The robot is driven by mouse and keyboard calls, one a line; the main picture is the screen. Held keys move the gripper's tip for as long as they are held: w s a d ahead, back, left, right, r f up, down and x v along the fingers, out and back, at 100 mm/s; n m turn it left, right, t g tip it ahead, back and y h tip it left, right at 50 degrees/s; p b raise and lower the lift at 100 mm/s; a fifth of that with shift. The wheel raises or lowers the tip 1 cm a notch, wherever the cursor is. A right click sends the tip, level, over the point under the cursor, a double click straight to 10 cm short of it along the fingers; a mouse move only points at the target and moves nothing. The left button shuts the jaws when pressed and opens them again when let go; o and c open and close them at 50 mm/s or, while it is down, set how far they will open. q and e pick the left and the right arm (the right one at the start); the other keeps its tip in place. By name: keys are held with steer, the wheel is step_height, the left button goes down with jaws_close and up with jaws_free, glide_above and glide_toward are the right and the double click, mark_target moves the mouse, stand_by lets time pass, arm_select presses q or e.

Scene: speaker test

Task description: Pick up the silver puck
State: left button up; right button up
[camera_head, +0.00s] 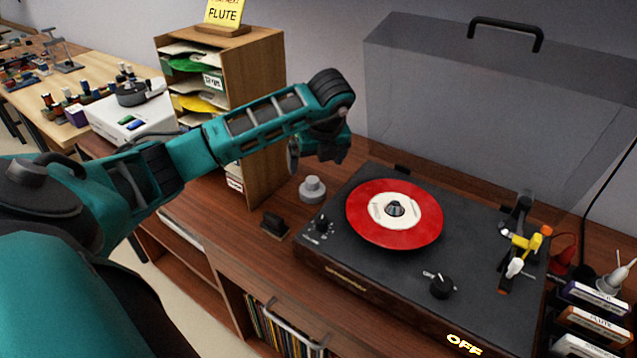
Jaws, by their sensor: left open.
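The silver puck (312,189), a grey disc with a narrower raised top, stands upright on the brown wooden cabinet top, left of the turntable. My left arm reaches in from the left, and my left gripper (318,156) is above the puck, apart from it in the picture. It is open, with nothing visible between its fingers; the exact height gap is hard to tell. My right gripper is not in view.
The black turntable (440,300) carries a red record (362,222) with a metal centre piece. Its clear lid (440,110) stands raised behind. A small black block (274,225) sits in front of the puck. A wooden sorter (262,90) stands behind my arm.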

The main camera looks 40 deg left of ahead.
mark_target(313, 180)
arm_select(q)
steer(key=x, duration=1)
steer(key=shift+w+f, duration=0.1)
steer(key=shift+f, duration=0.15)
steer(key=shift+d, duration=0.1)
steer(key=shift+c, duration=0.3)
steer(key=shift+r, duration=0.1)
steer(key=c, duration=1.2)
